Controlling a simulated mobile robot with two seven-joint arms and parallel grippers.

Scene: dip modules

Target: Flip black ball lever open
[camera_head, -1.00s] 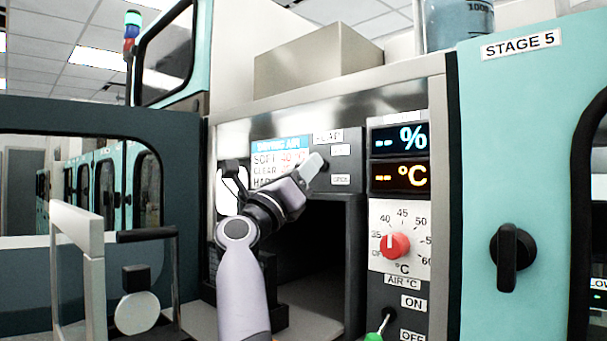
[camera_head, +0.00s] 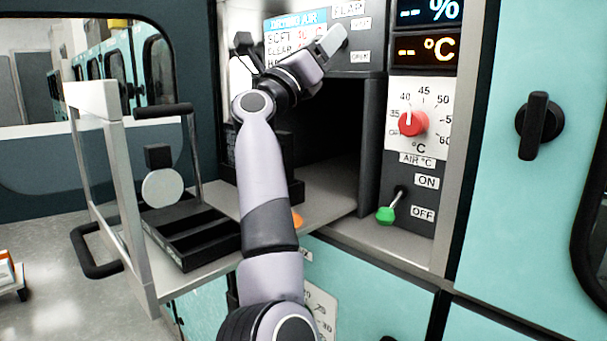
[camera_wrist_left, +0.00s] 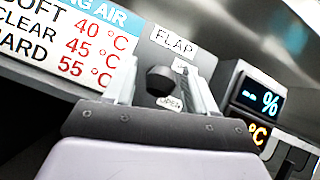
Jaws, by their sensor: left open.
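The black ball lever (camera_wrist_left: 160,80) shows in the left wrist view as a dark knob below the FLAP label (camera_wrist_left: 174,42). It lies between the two fingers of my left gripper (camera_wrist_left: 162,90), with a gap on each side. An OPEN label (camera_wrist_left: 170,103) is just below the knob. In the head view my left gripper (camera_head: 332,40) reaches up to the dark panel under the FLAP label, and its fingers largely hide the knob. The left gripper is open. My right gripper is not in view.
Right of the panel are digital displays (camera_head: 424,49), a red dial (camera_head: 413,123) and a green-tipped switch (camera_head: 386,214). A dark open chamber (camera_head: 335,135) lies below the panel. A framed glass door (camera_head: 107,165) and black tray (camera_head: 195,235) stand at left.

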